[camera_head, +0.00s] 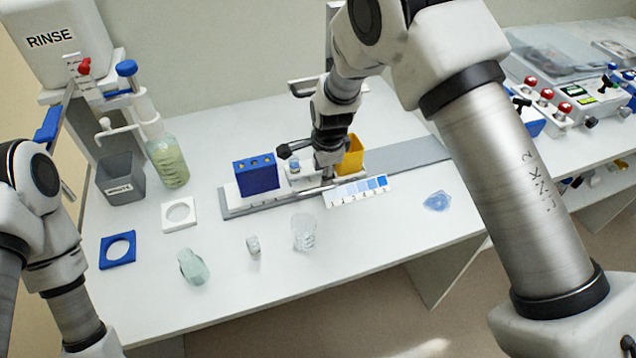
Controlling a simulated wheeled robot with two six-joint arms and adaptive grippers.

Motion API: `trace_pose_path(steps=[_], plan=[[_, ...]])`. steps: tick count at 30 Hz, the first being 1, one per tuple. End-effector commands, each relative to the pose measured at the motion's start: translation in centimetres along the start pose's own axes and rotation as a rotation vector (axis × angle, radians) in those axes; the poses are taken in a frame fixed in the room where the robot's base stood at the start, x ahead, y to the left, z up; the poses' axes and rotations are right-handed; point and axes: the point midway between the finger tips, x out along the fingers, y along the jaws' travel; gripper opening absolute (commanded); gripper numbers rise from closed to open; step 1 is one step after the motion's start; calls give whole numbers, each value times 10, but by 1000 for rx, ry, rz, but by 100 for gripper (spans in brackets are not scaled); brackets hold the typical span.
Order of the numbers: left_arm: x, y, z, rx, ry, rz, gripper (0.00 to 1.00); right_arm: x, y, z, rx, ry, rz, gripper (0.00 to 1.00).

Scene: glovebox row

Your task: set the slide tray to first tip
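A long grey rail (408,154) lies across the bench, and a low white tray (233,199) sits along its left part. I take the white piece to be the slide tray. A blue block (256,176) with several orange-topped holes stands at the tray's left end. A yellow bin (350,156) stands further right. My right gripper (312,162) points down between the block and the bin, close over the tray. Its fingertips are small and partly hidden, so contact and opening cannot be told. My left arm shows at the left edge; its gripper is out of frame.
A blue-shaded strip (357,191) lies before the rail. A grey waste bin (121,178) and wash bottle (168,160) stand left. The front right bench is mostly clear.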

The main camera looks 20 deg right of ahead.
Motion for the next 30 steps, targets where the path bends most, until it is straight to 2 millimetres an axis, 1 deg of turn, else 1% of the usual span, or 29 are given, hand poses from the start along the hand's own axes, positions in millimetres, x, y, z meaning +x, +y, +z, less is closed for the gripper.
trace_pose_path(steps=[3, 6, 9, 12, 17, 18, 20, 21, 30], plan=[[-6, 0, 0, 0, 0, 0, 40, 24, 1, 0, -1, 0, 4, 37], [-8, 0, 0, 0, 0, 0, 40, 42, 1, 0, -1, 0, 2, 37], [-9, 0, 0, 0, 0, 0, 40, 56, 1, 0, -3, 0, 2, 37], [-9, 0, 0, 0, 0, 0, 40, 61, 1, 0, -3, 1, 0, 37], [-9, 0, 0, 0, 0, 0, 40, 61, 1, 0, -3, 1, 0, 37], [-9, 0, 0, 0, 0, 0, 40, 61, 1, 0, -3, 1, 0, 34], [-9, 0, 0, 0, 0, 0, 40, 61, 1, -1, -3, 1, 0, 12], [-9, 0, 0, 0, 0, 0, 40, 61, 1, -1, -3, 1, 0, 0], [-8, 0, 0, 0, 0, 0, 40, 62, 1, -2, -3, 1, 1, 0]])
